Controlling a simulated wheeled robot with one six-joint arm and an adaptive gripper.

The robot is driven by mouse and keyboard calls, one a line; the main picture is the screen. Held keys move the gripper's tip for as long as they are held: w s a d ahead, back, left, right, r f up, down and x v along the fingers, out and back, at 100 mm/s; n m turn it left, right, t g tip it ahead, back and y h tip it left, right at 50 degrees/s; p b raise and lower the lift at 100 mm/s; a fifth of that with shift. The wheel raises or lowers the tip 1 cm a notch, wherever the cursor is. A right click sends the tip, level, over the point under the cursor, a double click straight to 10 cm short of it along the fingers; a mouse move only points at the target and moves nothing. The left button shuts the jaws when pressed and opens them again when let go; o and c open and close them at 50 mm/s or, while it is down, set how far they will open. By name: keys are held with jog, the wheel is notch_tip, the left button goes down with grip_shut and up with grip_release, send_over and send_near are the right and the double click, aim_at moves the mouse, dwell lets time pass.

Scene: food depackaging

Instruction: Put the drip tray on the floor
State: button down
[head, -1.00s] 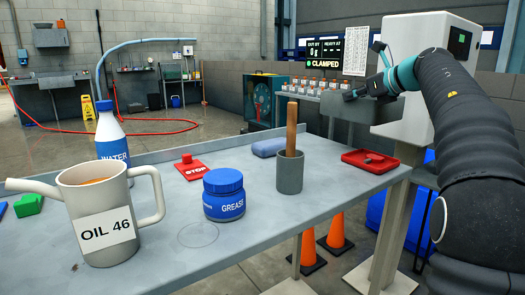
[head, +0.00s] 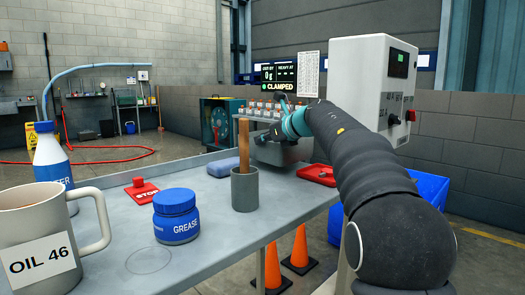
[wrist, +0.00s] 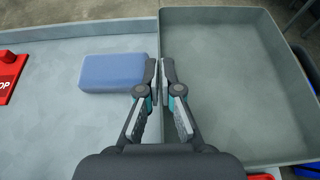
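The drip tray is a shallow grey open box (wrist: 235,158), empty inside, filling the right of the wrist view. My gripper (wrist: 161,72) is shut on its left wall, one finger on each side of the rim. In the head view the tray (head: 290,153) hangs from my gripper (head: 276,133) by the table's far right end, behind the pestle. My arm hides part of it there. The floor (head: 480,262) shows at the lower right.
Orange cones (head: 299,247) and a blue bin (head: 425,190) stand right of the table.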

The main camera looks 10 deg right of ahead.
jog(key=shift+f+b, duration=0.3)
jog(key=shift+f, duration=1)
jog(key=c, duration=1.3)
grip_release()
jog(key=shift+f, duration=0.15)
jog(key=v, duration=1.2)
